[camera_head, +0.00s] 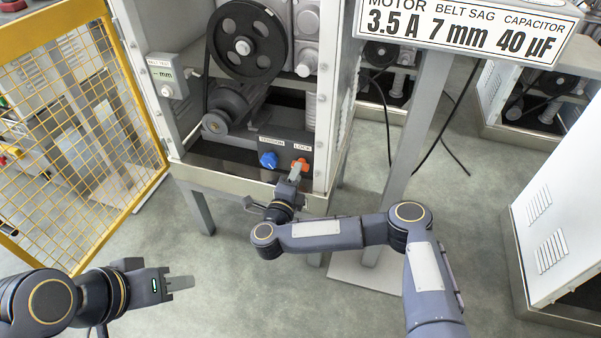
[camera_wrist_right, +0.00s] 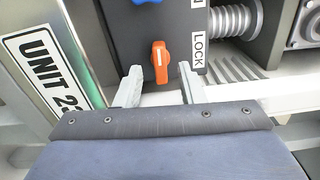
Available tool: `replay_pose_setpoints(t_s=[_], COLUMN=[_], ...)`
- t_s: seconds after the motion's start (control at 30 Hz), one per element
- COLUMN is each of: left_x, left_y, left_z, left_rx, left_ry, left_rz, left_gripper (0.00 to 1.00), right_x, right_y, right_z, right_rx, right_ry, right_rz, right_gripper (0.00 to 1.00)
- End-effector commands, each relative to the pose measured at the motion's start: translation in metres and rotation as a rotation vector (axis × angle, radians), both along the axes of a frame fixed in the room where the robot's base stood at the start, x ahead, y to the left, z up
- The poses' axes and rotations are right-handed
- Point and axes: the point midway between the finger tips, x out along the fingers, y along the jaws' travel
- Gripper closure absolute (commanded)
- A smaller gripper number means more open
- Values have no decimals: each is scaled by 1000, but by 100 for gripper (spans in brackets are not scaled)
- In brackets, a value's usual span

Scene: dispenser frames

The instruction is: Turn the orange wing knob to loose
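The orange wing knob (camera_head: 300,164) sits on the dark panel under the LOCK label (camera_head: 302,147) at the lower right of the dispenser frame. In the right wrist view the knob (camera_wrist_right: 161,62) stands upright with a white line on it, its label beside it. My right gripper (camera_head: 296,173) is just in front of the knob. In the wrist view its two fingers (camera_wrist_right: 160,86) are apart, with the knob beyond and between them; I cannot tell whether they touch it. My left gripper (camera_head: 181,284) is over the floor at lower left, away from the frame; its finger gap does not show clearly.
A blue knob (camera_head: 268,160) under the TENSION label is just left of the orange one. A pulley and belt (camera_head: 245,40) are above. The yellow mesh gate (camera_head: 75,130) stands open at left. A sign post (camera_head: 415,120) is at right. The floor (camera_head: 230,290) in front is clear.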

Motion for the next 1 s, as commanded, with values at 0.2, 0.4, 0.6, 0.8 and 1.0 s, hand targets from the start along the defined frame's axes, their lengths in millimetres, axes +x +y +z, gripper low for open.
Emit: replay_pose_setpoints(t_s=[0.2, 0.4, 0.6, 0.8, 1.0], left_x=[0, 0, 0, 0, 0], left_y=[0, 0, 0, 0, 0], left_z=[-8, -8, -8, -8, 6], left_rx=[0, 0, 0, 0, 0], left_ry=[0, 0, 0, 0, 0], left_rz=[0, 0, 0, 0, 0], left_gripper=[64, 64, 64, 64, 64], right_x=[22, 25, 25, 25, 25], right_y=[-8, -8, -8, -8, -7], right_z=[-1, 0, 0, 0, 5], right_rx=[0, -1, 0, 0, -49], right_ry=[0, 0, 0, 0, 16], right_rz=[-1, 0, 1, 1, 2], right_gripper=[65, 65, 76, 100, 100])
